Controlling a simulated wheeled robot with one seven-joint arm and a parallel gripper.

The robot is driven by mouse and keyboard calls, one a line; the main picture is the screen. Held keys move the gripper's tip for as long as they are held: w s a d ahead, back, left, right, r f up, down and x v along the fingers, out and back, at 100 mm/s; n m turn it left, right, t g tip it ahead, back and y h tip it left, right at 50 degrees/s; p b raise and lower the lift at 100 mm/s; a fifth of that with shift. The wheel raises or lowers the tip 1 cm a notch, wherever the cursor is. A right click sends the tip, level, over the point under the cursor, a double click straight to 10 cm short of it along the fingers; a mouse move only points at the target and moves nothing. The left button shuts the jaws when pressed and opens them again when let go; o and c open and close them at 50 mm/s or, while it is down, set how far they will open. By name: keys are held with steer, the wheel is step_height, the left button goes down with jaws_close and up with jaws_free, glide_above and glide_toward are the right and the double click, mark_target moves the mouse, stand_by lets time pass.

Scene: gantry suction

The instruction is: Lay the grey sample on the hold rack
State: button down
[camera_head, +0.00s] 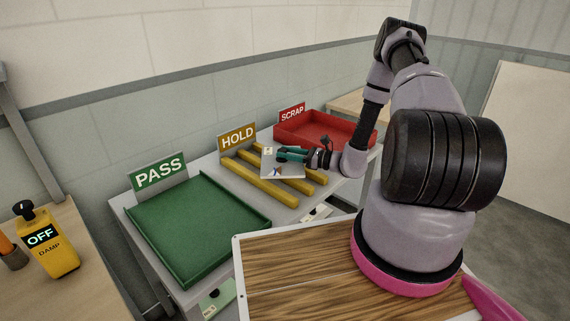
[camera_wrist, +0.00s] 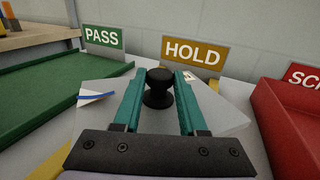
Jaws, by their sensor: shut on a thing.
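The grey sample (camera_head: 290,168) is a flat light-grey plate with a small blue mark and a label. It also shows in the wrist view (camera_wrist: 228,112), with a black knob (camera_wrist: 158,94) standing on it. My gripper (camera_head: 283,153) is shut on this knob, with a teal finger on each side. Plate and gripper hide part of the bars. I cannot tell whether the plate touches the bars or hangs just above them.
A green PASS tray (camera_head: 195,225) lies left of the rack and a red SCRAP tray (camera_head: 318,128) lies right of it. A wood-topped surface (camera_head: 300,275) is in front. A yellow device reading OFF (camera_head: 50,245) stands on the left bench.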

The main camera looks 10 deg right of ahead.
mark_target(287, 163)
steer(key=shift+f, duration=2.05)
steer(key=shift+f, duration=0.1)
steer(key=shift+c, duration=2.3)
jaws_free()
